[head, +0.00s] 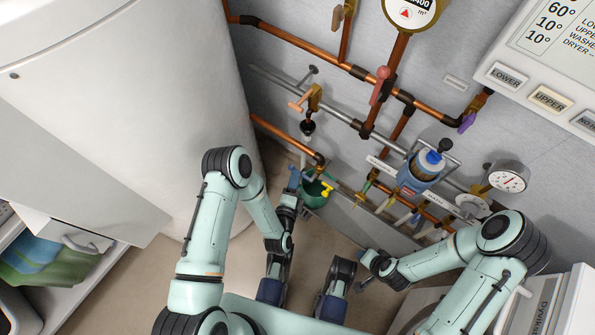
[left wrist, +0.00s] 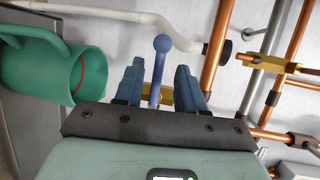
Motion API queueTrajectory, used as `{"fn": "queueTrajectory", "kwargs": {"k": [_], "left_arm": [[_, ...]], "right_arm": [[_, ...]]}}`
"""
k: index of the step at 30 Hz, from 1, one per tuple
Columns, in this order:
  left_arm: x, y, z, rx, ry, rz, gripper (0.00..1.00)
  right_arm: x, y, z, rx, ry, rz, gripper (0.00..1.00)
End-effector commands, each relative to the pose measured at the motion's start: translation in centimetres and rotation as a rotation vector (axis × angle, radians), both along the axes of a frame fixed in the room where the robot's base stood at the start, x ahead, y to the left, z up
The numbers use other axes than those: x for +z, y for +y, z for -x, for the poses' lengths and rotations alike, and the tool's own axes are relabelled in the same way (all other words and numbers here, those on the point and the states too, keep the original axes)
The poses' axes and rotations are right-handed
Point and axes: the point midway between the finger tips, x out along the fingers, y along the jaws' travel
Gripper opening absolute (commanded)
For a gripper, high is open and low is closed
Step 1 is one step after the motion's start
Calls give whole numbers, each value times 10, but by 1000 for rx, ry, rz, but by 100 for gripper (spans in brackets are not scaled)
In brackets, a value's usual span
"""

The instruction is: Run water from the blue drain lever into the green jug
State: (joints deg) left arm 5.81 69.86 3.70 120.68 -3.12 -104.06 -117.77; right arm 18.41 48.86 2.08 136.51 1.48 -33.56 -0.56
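The green jug (head: 314,194) stands low by the wall below the pipes. It also shows in the left wrist view (left wrist: 40,65), with its mouth facing right in that picture and a red line inside. The blue drain lever (left wrist: 161,62), with a round ball end, shows between the fingers of my left gripper (left wrist: 160,82). That gripper is open, with a gap on each side of the lever. In the head view my left gripper (head: 295,180) is just left of the jug. My right gripper is low, right of centre; its fingers do not show clearly.
Copper pipes (head: 315,46) with valves cross the wall above and right of the jug. A blue canister (head: 420,172) and a gauge (head: 508,177) are further right. A large white tank (head: 150,110) stands left.

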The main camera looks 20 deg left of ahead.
Motion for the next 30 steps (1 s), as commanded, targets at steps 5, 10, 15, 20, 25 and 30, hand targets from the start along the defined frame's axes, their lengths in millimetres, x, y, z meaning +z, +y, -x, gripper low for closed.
{"fn": "queueTrajectory", "kwargs": {"k": [5,10,15,20,25,30], "left_arm": [[-6,2,-29,2,-2,0,39],[-8,3,-41,0,0,0,39],[-8,2,-43,-1,1,0,39],[-8,2,-43,-1,1,0,33],[-8,2,-43,0,1,0,0],[-8,3,-43,1,0,-2,0]], "right_arm": [[-10,-6,-8,-12,-20,14,44],[-15,-8,-7,-15,-14,17,44],[-15,-8,-7,-16,-13,17,44],[-15,-8,-7,-16,-13,17,44],[-15,-8,-7,-15,-12,17,44],[-15,-8,-7,-15,-12,17,44]]}}
